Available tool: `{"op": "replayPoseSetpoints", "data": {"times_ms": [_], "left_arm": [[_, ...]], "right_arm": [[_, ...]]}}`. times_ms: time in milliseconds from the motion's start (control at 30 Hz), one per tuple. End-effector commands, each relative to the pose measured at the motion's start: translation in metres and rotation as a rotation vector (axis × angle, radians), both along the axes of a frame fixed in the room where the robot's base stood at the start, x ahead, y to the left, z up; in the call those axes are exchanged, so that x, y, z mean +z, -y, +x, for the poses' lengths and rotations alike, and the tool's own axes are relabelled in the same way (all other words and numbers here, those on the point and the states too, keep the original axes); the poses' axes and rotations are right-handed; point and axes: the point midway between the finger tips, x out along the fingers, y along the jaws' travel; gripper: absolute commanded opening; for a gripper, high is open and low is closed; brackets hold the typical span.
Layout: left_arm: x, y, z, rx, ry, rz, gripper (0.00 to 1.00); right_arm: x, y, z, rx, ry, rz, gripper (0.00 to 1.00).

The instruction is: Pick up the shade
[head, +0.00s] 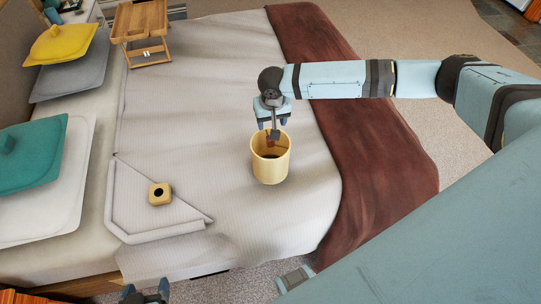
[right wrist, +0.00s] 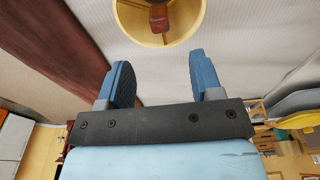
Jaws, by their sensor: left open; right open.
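The shade (head: 270,172) is a pale yellow, open-topped cylinder standing upright on the bed. A small reddish-brown thing shows inside its rim. My right gripper (head: 272,114) is above the shade's far side, open, with blue fingers apart. In the right wrist view the shade (right wrist: 125,22) shows at the top, beyond the fingertips of the open, empty gripper (right wrist: 162,80). I see no contact between them. My left gripper (head: 146,291) is only partly in view at the bottom edge, open, well away from the shade.
A small wooden block with a dark hole (head: 160,193) sits on a folded blanket corner (head: 130,228) left of the shade. A wooden tray table (head: 140,22), several pillows and cushions (head: 28,155) lie left. A brown throw (head: 385,165) crosses the bed's right side.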

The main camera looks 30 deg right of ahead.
Motion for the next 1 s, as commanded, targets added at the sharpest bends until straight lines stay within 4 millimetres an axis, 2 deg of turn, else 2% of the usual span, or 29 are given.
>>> {"op": "replayPoseSetpoints", "data": {"times_ms": [33,200,467,700,833,1000], "left_arm": [[-0.001,0.0,0.0,0.001,0.0,-0.001,0.78],[-0.002,0.0,0.0,0.001,-0.001,-0.001,0.78],[-0.001,0.0,0.001,0.002,0.001,-0.004,0.78],[-0.002,0.0,0.001,0.002,0.0,-0.003,0.78],[-0.002,0.0,0.001,0.004,-0.001,-0.003,0.78],[-0.002,0.0,0.001,0.004,-0.001,-0.003,0.78]], "right_arm": [[-0.012,0.0,0.001,0.0,-0.002,0.0,0.6],[-0.041,0.0,0.005,0.001,0.0,0.001,0.6],[-0.061,0.002,0.008,0.001,0.001,0.001,0.6],[-0.096,0.005,0.014,0.002,0.001,0.0,0.6],[-0.105,0.005,0.015,0.002,0.001,0.001,0.6],[-0.106,0.005,0.015,0.002,0.001,0.001,0.6]]}}
